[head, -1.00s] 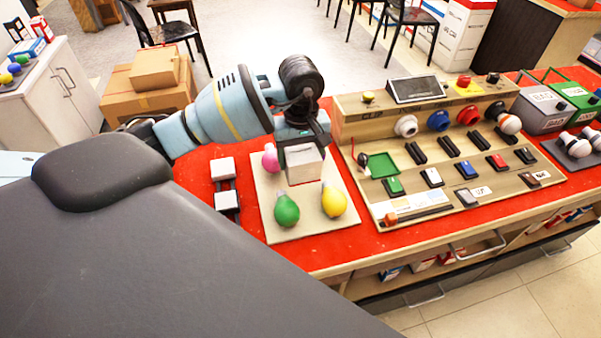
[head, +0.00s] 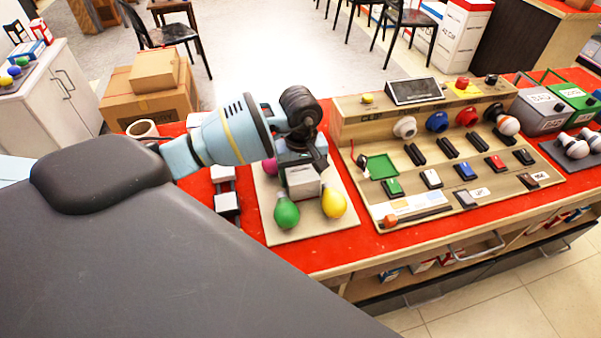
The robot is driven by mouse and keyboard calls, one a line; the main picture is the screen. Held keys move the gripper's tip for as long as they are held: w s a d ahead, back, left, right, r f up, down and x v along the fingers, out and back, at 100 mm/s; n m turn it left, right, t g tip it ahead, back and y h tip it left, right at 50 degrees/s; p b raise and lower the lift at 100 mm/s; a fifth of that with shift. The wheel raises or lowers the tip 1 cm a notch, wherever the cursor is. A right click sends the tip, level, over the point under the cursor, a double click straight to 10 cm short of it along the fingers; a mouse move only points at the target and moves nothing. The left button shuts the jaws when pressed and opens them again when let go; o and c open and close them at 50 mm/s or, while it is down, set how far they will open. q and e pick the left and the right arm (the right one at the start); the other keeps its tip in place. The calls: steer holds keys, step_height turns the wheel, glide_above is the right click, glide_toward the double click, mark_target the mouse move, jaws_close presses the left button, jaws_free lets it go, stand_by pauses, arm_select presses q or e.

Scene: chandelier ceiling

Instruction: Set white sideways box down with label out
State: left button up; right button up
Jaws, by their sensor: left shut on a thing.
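My left gripper (head: 302,160) is over the beige board on the red table and is shut on a white box (head: 303,183). The box has a light front face with a greyer, darker top part under the fingers. I cannot make out a label on it. The box is behind the green bulb (head: 286,211) and the yellow bulb (head: 334,203). A pink bulb (head: 269,167) is partly hidden beside the gripper. Whether the box touches the board (head: 310,229) cannot be told. My right gripper is not in view.
Two white-topped blocks, one of them here (head: 227,203), stand left of the board. A wooden test panel (head: 420,205) with sockets and switches stands to the right. A roll (head: 142,129) lies at the table's back left. The board's front strip is clear.

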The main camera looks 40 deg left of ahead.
mark_target(301, 169)
arm_select(q)
steer(key=shift+f, duration=0.25)
steer(key=o, duration=1)
steer(key=shift+o, duration=0.2)
steer(key=shift+r, duration=0.15)
step_height(301, 169, up, 12)
steer(key=shift+r, duration=0.1)
